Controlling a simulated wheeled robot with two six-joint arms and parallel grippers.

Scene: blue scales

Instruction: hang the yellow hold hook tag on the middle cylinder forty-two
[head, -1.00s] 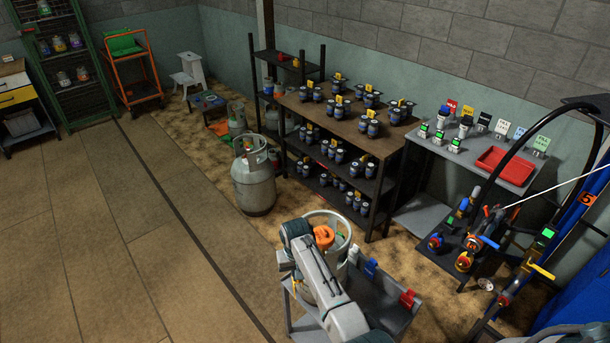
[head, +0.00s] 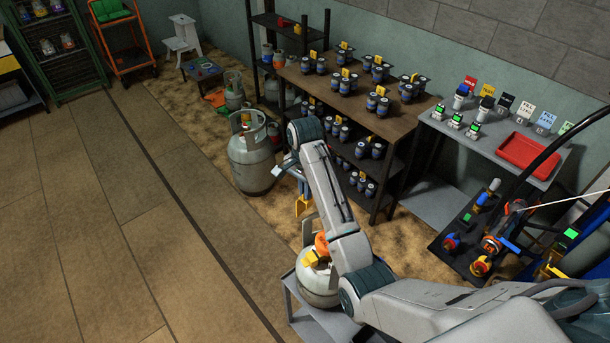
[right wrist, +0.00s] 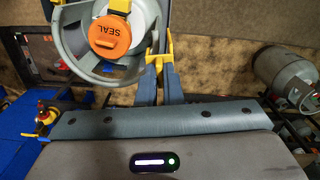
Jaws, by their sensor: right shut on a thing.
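My right gripper (head: 301,190) is shut on a yellow tag (head: 303,207). In the right wrist view the tag (right wrist: 163,52) shows as yellow edges at the tips of the blue-grey fingers (right wrist: 158,82). A pale gas cylinder (head: 318,290) with an orange cap stands on a grey cart below the gripper, partly behind my arm. In the right wrist view its orange SEAL cap (right wrist: 110,36) and round collar (right wrist: 72,42) lie just left of the tag. A grey cylinder (head: 250,165) stands on the floor to the left. I cannot read any cylinder number. My left gripper is not in view.
A brown shelf (head: 330,95) with several dark canisters stands behind the arm. A grey table (head: 455,130) with a red tray (head: 528,151) and small devices is at the right. Floor on the left (head: 130,220) is clear.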

